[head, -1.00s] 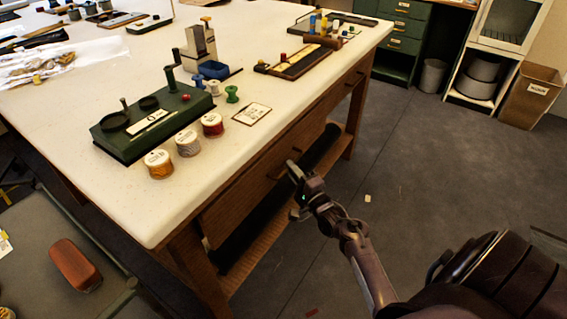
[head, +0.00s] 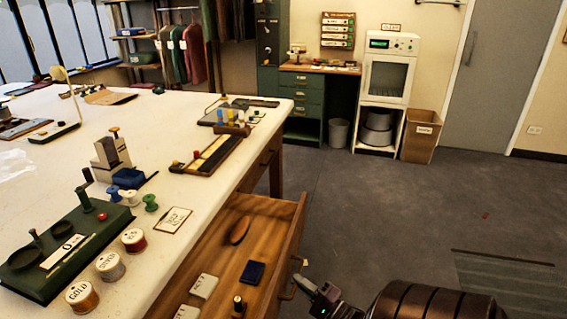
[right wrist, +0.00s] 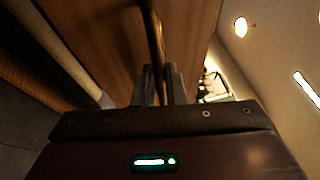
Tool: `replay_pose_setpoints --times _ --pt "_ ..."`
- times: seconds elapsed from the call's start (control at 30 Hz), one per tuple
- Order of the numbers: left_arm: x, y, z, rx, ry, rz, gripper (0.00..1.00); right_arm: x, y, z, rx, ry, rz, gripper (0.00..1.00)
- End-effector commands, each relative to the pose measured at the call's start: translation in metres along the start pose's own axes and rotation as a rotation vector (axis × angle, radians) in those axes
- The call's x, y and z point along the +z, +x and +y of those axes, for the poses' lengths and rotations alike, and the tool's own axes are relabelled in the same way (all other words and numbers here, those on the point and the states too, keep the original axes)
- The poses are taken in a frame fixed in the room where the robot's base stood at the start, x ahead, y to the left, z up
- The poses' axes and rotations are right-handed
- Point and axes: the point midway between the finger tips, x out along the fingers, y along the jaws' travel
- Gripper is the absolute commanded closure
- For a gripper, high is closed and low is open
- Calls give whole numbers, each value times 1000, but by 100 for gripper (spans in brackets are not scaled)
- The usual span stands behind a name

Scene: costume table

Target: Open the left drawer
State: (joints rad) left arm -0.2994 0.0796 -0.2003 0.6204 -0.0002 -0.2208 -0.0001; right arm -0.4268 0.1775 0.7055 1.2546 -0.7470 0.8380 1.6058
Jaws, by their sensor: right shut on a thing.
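The wooden drawer (head: 222,262) in the near part of the table's side is pulled well out. Inside it lie a brown oval object (head: 240,230), a dark blue pad (head: 252,272), pale labelled cards (head: 204,286) and a small dark bottle-like piece (head: 239,305). My right gripper (head: 300,284) is at the outside of the drawer front. In the right wrist view its fingers (right wrist: 162,85) are shut on the drawer's curved handle (right wrist: 153,32). My left gripper is out of view.
The white-topped table (head: 160,205) carries a green stand (head: 60,250), labelled spools (head: 110,266) and a long dark tray (head: 207,154). A second drawer (head: 264,158) further back looks closed. Grey floor (head: 400,210) is clear to the right.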

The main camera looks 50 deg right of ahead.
Motion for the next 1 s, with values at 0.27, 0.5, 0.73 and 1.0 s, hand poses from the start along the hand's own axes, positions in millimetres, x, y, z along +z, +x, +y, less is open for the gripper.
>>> replay_pose_setpoints --times 0.27,0.5,0.73,1.0 --pt "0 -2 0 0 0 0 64 -6 -15 -2 3 -1 0 100" --pt "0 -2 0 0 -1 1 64 -6 -16 -2 2 0 0 100" --pt "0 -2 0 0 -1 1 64 -6 -15 -2 2 0 0 75" --pt "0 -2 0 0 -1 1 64 -6 -15 -3 1 0 0 67"
